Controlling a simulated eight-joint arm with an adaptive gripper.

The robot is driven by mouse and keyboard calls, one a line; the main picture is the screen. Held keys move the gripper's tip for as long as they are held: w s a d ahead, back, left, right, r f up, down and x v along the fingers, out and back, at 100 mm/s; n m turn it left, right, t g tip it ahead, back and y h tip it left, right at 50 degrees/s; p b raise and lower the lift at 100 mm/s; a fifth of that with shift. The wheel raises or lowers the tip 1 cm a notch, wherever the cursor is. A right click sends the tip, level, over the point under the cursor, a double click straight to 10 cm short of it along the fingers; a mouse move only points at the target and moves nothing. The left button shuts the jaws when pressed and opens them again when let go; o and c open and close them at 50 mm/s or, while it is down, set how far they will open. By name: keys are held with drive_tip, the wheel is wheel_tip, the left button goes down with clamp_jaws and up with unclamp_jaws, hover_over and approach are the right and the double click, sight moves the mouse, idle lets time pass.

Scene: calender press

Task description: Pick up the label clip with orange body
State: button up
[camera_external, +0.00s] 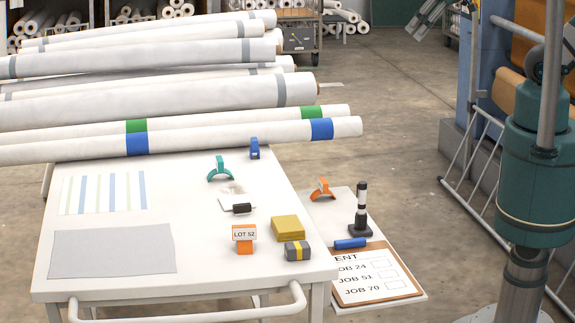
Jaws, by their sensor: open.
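The label clip (244,247) has an orange body with a white card on top that reads "LOT 52". It stands near the front right part of the white table (190,275), apart from the things around it. My gripper is not in view.
A yellow block (288,227) and a dark grey block with a yellow band (297,251) lie right of the clip. A black binder clip (242,208) is behind it. A teal arched clip (219,170) and white rolls (180,138) lie farther back. An orange arched clip (321,188) is on the lower side shelf.

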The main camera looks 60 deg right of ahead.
drive_tip(key=w+a+r+n+g+y, duration=0.1)
drive_tip(key=w+a+n, duration=0.2)
drive_tip(key=w+a, duration=0.45)
drive_tip(key=w+a+r+n+g, duration=0.1)
drive_tip(key=w+a+n, duration=0.35)
drive_tip(key=a, duration=0.55)
drive_tip(key=w+a+r+n+g+y, duration=0.1)
drive_tip(key=w+a+r+n, duration=0.15)
drive_tip(key=w+a, duration=0.5)
drive_tip(key=w+a+f+n+g, duration=0.1)
drive_tip(key=a+f+n, duration=0.3)
drive_tip(key=a, duration=1)
drive_tip(key=n+g+h+p, duration=0.1)
drive_tip(key=n+g+h, duration=0.15)
drive_tip(key=n, duration=0.85)
hover_over(241, 230)
drive_tip(key=shift+g+y, duration=0.25)
wheel_tip(241, 230, down, 27)
drive_tip(key=shift+w+d, duration=0.1)
drive_tip(key=shift+w, duration=0.05)
drive_tip(key=shift+f+n, duration=0.15)
drive_tip(key=shift+n, duration=0.15)
